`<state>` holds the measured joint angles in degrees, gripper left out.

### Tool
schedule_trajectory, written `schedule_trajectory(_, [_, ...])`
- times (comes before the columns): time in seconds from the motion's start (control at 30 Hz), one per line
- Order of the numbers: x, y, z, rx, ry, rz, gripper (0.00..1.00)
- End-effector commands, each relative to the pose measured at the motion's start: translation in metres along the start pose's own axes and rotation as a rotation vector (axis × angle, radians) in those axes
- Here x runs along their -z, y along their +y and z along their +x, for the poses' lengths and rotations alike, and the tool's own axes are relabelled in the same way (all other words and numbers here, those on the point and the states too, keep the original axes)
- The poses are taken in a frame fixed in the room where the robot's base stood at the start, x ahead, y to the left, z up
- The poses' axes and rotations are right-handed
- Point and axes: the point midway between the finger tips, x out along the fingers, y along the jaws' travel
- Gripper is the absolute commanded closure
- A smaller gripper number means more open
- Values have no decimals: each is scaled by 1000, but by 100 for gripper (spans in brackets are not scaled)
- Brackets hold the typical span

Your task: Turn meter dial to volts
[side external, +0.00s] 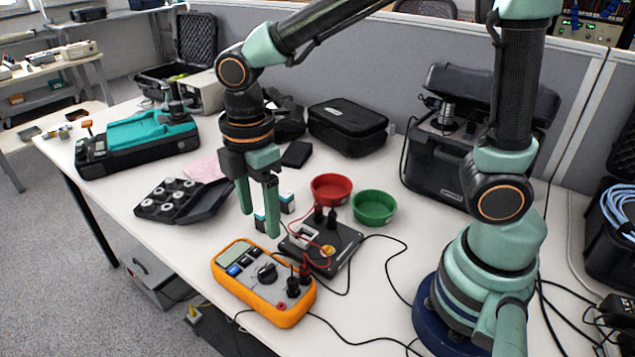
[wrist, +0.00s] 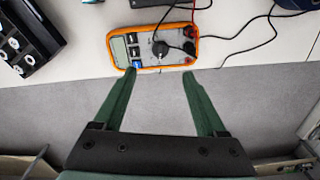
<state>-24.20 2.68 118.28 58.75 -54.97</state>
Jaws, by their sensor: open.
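My gripper (side external: 259,222) is open and empty, fingers pointing down, above and behind the meter in the side view. In the wrist view the meter (wrist: 150,47) lies beyond my green fingertips (wrist: 160,72), and the dial (wrist: 160,48) shows between and ahead of them, untouched.
A black test box (side external: 340,250) with red and black leads stands close behind the meter. Red (side external: 331,188) and green (side external: 374,206) bowls sit behind it. A black tray of weights (side external: 168,198) lies left. Cables run across the table to the right.

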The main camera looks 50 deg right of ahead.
Motion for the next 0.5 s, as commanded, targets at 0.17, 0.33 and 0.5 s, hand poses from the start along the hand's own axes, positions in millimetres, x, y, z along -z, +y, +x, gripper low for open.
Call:
schedule_trajectory(0.17, [2,-1,13,8,-5,-19,26])
schedule_trajectory(0.33, [1,-2,42,10,-7,-17,26])
schedule_trajectory(0.5, [0,-2,76,10,-7,-16,26])
